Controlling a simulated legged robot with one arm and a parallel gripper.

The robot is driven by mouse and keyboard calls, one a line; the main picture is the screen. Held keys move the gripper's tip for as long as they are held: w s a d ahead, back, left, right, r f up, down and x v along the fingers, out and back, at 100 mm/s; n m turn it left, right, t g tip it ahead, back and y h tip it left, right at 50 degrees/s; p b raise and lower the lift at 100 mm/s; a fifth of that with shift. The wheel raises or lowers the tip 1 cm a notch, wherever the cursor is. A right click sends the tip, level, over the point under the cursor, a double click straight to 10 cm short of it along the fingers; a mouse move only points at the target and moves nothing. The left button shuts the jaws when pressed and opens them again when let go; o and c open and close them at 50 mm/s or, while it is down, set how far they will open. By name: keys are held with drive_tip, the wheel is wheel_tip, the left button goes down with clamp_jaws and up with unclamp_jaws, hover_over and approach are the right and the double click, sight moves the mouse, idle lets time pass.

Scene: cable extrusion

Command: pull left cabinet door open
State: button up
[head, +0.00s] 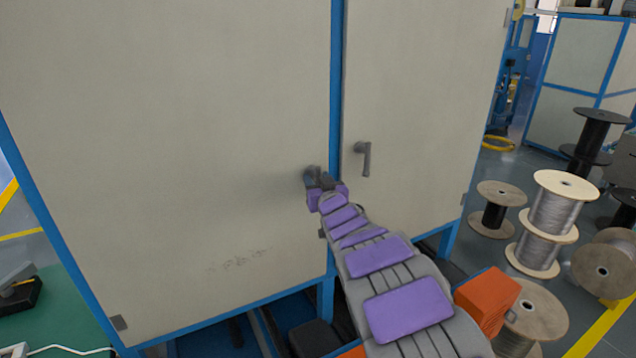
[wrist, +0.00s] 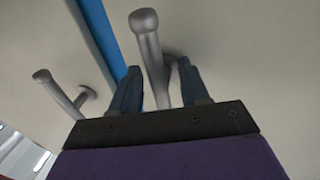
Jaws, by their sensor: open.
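The left cabinet door (head: 170,130) is a large beige panel in a blue frame, and it looks closed. My gripper (head: 318,180) is at its right edge and mostly hides its handle in the head view. In the wrist view, my gripper (wrist: 158,85) is open, with one finger on each side of the grey left door handle (wrist: 150,45). The handle runs between the fingers, and I cannot tell whether either finger touches it.
The right cabinet door (head: 425,110) has its own grey handle (head: 364,158), close to the right of my gripper; this handle also shows at left in the wrist view (wrist: 58,92). Wire spools (head: 555,215) stand on the floor at right. A green surface (head: 60,315) lies at lower left.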

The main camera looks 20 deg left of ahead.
drive_tip(key=shift+a, duration=0.4)
drive_tip(key=shift+d, duration=0.45)
drive_tip(key=c, duration=0.4)
drive_tip(key=shift+a, duration=0.1)
clamp_jaws()
drive_tip(key=shift+r, duration=0.1)
